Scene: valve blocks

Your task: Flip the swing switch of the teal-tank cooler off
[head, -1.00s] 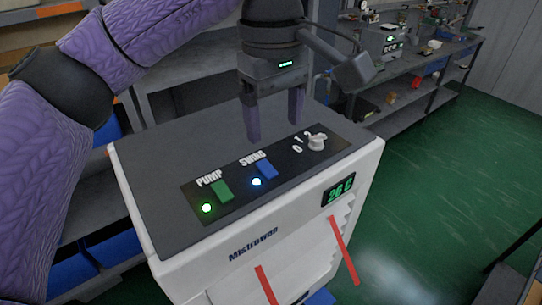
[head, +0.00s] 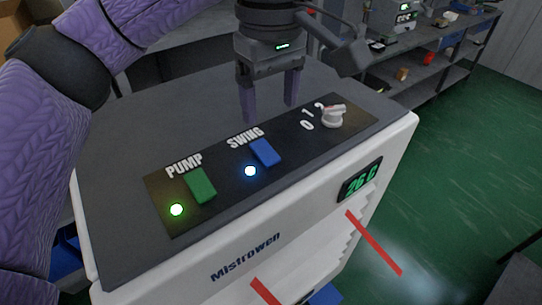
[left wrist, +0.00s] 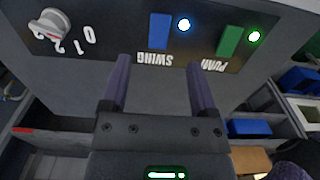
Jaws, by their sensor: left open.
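The cooler (head: 110,215) is a white box with a grey top and the name Mistrowen on its front. Its black panel (head: 222,202) holds a blue SWING switch (head: 265,153) with a lit blue-white lamp (head: 250,171). Beside it is a green PUMP switch (head: 200,186) with a lit green lamp (head: 176,210). My left gripper (head: 271,112) is open and empty, its fingers pointing down behind the SWING switch. In the left wrist view the fingers (left wrist: 161,78) stand apart, and the blue switch (left wrist: 160,31) lies beyond their tips. The tank's teal colour does not show. My right gripper is out of view.
A white knob (head: 334,116) marked with numbers stands at the panel's right end. A display (head: 360,181) reads about 26 on the front. Red strips (head: 374,243) stick out from the front. Shelves with equipment (head: 425,62) stand behind; green floor (head: 450,160) is clear at right.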

